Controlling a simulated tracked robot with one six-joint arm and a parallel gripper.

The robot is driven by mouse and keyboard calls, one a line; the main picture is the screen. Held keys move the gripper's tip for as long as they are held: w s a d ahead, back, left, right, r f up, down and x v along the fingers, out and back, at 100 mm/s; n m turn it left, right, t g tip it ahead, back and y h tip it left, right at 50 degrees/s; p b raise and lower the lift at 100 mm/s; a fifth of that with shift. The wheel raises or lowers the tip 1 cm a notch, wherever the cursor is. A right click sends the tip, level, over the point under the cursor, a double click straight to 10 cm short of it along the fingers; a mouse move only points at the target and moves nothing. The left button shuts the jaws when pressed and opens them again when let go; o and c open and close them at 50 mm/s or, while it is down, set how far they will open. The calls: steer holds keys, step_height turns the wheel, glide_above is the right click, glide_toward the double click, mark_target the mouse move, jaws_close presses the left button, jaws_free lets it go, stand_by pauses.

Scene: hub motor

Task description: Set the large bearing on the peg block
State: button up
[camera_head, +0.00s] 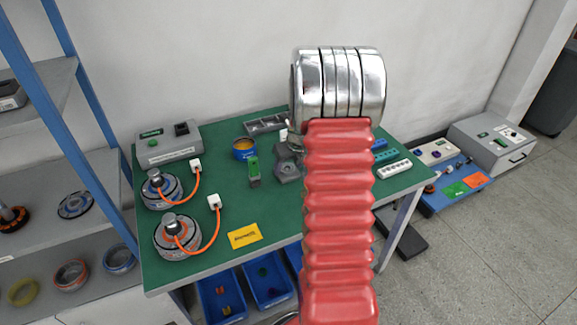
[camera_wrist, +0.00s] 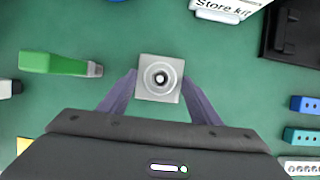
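A grey square block (camera_wrist: 144,92), which looks like the peg block, is in the middle of the wrist view. A pale ringed round part (camera_wrist: 161,66) with a dark centre is on it. It looks like a bearing around a peg, but I cannot tell its size. My gripper (camera_wrist: 160,78) is open, with one purple finger on each side of the block. I cannot tell whether the fingers touch it. My arm hides part of the table.
A green tool (camera_wrist: 55,64) lies left of the block. A white "Store kit" label (camera_wrist: 222,10) and a black case (camera_wrist: 290,38) are beyond the block.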

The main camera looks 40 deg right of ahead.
steer(key=v, duration=1.2)
stand_by(0.3)
stand_by(0.5)
steer(key=shift+r, duration=0.1)
